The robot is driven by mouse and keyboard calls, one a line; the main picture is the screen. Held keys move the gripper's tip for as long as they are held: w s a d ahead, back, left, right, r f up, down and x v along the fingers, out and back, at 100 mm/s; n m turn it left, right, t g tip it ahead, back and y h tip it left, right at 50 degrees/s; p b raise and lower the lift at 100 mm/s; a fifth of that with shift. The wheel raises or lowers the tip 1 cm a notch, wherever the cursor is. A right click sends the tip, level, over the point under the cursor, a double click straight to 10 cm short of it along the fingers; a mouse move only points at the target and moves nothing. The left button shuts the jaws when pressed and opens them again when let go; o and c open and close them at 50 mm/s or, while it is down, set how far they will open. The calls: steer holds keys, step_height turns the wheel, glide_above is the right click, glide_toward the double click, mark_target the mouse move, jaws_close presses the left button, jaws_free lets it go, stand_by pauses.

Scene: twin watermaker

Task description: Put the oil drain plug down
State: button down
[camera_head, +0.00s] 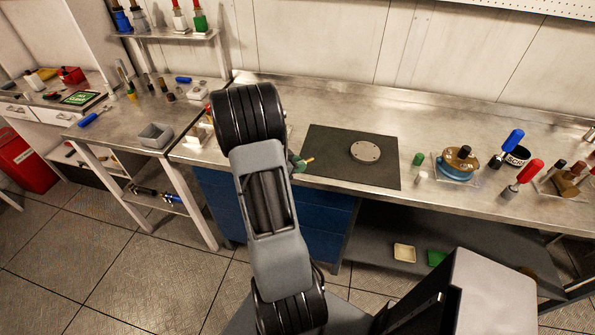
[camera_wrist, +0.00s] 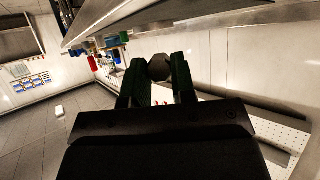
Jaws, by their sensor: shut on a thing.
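My gripper (camera_wrist: 160,77) is shut on a dark, rounded piece, the oil drain plug (camera_wrist: 159,67), held between its two dark green fingers in the wrist view. In the head view, my arm hides most of the gripper. Only a green fingertip and a small tan tip show beside the arm, at the left edge of the dark mat (camera_head: 335,172). I cannot tell whether the plug touches the bench or the mat. A round grey flanged disc (camera_head: 365,151) lies on the mat.
Right of the mat stand a green cap (camera_head: 418,159), a blue-and-brown pump-like part (camera_head: 459,162), and blue- and red-handled tools. A lower side table (camera_head: 110,122) with a grey bin (camera_head: 155,135) is at left. The mat's front and right are bare.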

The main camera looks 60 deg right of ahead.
mark_target(298, 177)
steer(key=shift+d+f, duration=0.1)
steer(key=shift+f, duration=1.55)
steer(key=shift+f, duration=0.1)
